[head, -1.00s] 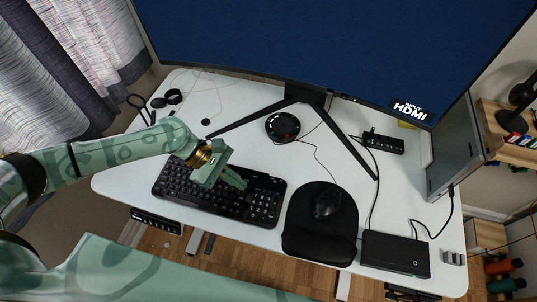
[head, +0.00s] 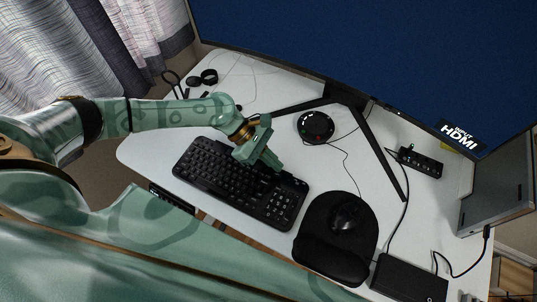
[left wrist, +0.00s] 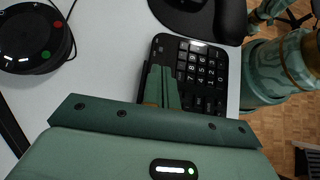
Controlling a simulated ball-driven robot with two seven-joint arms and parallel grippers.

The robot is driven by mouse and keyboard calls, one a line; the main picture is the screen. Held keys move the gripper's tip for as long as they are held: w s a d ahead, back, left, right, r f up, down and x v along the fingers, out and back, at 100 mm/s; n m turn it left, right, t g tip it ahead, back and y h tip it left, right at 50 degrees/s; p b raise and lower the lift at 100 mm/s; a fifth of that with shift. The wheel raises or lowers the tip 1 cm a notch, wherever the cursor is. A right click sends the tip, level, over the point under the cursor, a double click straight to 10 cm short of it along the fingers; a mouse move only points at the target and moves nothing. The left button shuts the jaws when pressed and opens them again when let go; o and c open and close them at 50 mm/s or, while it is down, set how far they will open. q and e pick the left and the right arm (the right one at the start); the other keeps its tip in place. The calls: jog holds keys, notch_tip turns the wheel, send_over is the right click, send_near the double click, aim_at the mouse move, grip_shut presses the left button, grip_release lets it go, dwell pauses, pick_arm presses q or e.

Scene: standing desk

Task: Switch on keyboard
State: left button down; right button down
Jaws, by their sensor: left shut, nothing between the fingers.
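The black keyboard (head: 225,178) lies on the white desk, with its number pad at the right end. My left gripper (head: 273,164) is shut and empty. In the head view its fingertips are at the keyboard's back edge, left of the back right corner, and cover a little of that edge. In the left wrist view the shut fingers (left wrist: 162,84) overlap the keyboard (left wrist: 206,72) beside the number pad. A light patch shows at the keyboard's corner there. I cannot tell whether the fingertips touch it. No power switch can be made out. My right gripper is not in view.
A round black device (head: 315,125) with coloured buttons stands behind the keyboard, near the monitor stand (head: 385,152). A mouse (head: 344,217) rests on a black mouse pad (head: 309,247) to the right. A black box (head: 408,279) lies farther right. Cables cross the desk.

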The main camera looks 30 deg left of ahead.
aim_at(296, 183)
pick_arm(q)
jog(key=b+x, duration=0.1)
jog(key=x, duration=0.4)
jog(key=shift+d+f, duration=0.1)
